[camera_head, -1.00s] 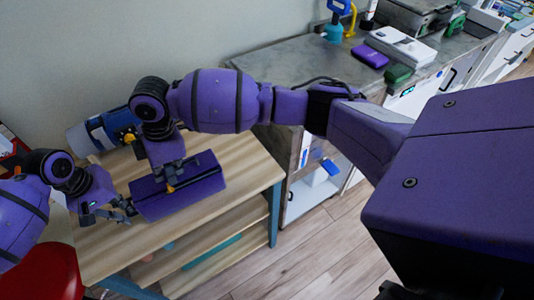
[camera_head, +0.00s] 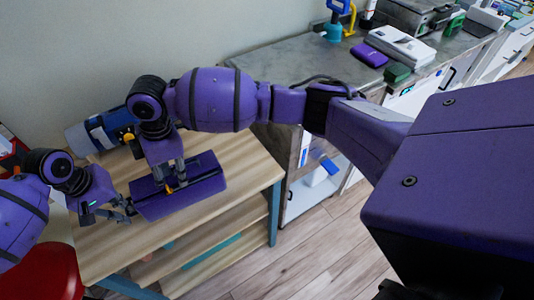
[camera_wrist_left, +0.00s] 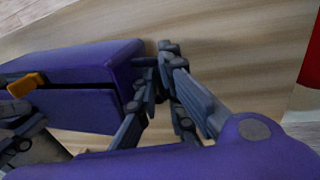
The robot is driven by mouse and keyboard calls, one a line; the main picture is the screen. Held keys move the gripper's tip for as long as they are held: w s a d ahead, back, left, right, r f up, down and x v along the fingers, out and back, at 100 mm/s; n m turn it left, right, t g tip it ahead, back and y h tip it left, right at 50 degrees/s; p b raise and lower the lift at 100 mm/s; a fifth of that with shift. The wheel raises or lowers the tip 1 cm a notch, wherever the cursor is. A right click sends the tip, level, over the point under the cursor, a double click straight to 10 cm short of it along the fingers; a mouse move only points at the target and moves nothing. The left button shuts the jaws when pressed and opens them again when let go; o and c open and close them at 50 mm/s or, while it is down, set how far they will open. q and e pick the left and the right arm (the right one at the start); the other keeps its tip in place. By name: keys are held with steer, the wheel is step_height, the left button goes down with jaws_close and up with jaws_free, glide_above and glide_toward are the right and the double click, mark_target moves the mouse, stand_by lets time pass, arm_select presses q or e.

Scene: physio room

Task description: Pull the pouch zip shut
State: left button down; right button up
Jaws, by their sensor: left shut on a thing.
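The purple pouch (camera_head: 198,191) lies on the wooden table, a long box shape. In the left wrist view the pouch (camera_wrist_left: 75,65) has a dark zip line along its face, with an orange pull (camera_wrist_left: 25,84) toward the left. The pull (camera_head: 169,189) also shows in the head view. My left gripper (camera_head: 128,208) is shut on the pouch's left end; its fingers (camera_wrist_left: 150,95) show at that end in the wrist view. My right gripper (camera_head: 176,182) reaches down over the pouch at the pull. Whether its fingers grip the pull is unclear.
The wooden table (camera_head: 245,185) has free room right of the pouch. A blue and white roll (camera_head: 100,132) lies behind, near the wall. A red rounded seat (camera_head: 45,272) stands at the lower left. A grey counter (camera_head: 290,62) with several items stands at the back right.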

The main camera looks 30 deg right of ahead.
arm_select(q)
steer(key=c, duration=1.9)
jaws_free()
arm_select(e)
step_height(320, 180, up, 8)
arm_select(q)
steer(key=shift+o, duration=0.2)
steer(key=shift+r, duration=0.1)
